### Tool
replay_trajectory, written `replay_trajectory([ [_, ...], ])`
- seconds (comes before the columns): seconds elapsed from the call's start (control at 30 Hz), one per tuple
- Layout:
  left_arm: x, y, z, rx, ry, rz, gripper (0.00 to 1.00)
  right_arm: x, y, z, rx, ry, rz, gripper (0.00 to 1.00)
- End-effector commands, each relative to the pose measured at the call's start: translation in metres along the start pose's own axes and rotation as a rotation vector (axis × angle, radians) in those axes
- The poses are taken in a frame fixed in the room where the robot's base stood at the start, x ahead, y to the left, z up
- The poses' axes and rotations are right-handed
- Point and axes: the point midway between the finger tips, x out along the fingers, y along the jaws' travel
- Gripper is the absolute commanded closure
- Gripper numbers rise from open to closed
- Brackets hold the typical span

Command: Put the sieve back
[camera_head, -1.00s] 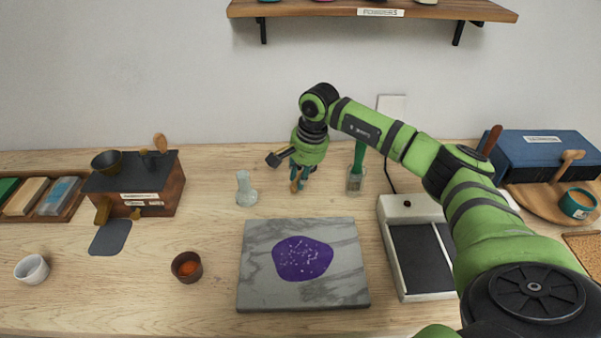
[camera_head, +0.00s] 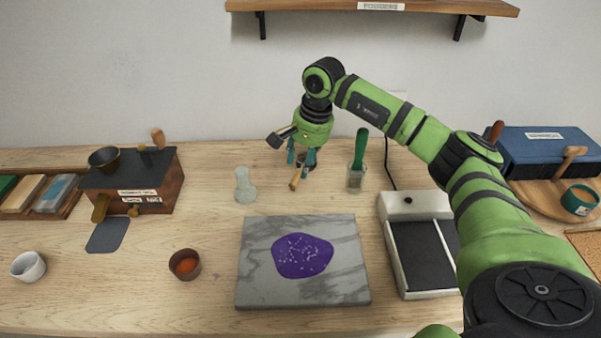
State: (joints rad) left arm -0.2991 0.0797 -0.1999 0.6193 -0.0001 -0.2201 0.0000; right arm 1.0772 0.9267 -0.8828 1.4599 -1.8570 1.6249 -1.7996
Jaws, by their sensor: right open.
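A small tool with a wooden handle (camera_head: 295,180) lies at the back middle of the table, below my right gripper. It looks like the sieve, but its head is mostly hidden behind the gripper. My right gripper (camera_head: 300,163) points down with its teal fingers apart, just above and behind the handle. The fingers appear clear of it, though exact contact cannot be told. A dark bowl-shaped piece (camera_head: 104,158) sits on top of the wooden box (camera_head: 155,199) at the left. My left gripper is out of view.
A glass vessel (camera_head: 244,187) stands left of the tool and a jar with a green-handled tool (camera_head: 356,178) right of it. In front lies a stone slab (camera_head: 262,292) with a purple patch (camera_head: 302,256). A brown bowl (camera_head: 185,265) and white device (camera_head: 395,248) flank the slab.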

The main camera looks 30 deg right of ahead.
Motion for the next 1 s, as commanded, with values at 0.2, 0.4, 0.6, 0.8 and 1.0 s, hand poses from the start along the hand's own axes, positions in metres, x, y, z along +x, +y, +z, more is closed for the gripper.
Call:
replay_trajectory([
  [0.2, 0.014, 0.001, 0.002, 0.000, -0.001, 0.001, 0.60, -0.046, 0.000, 0.000, 0.000, 0.003, -0.003, 0.55],
  [0.4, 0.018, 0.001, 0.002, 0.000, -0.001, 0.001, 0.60, -0.073, 0.000, 0.000, 0.000, 0.000, -0.002, 0.55],
  [0.6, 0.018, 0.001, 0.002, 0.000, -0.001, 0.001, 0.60, -0.079, 0.000, 0.000, 0.000, -0.001, 0.001, 0.55],
  [0.8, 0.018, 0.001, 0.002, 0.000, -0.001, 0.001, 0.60, -0.079, 0.000, 0.000, 0.000, 0.000, 0.001, 0.55],
  [1.0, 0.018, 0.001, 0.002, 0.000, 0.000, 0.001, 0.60, -0.079, 0.000, 0.000, 0.000, 0.000, 0.001, 0.55],
])
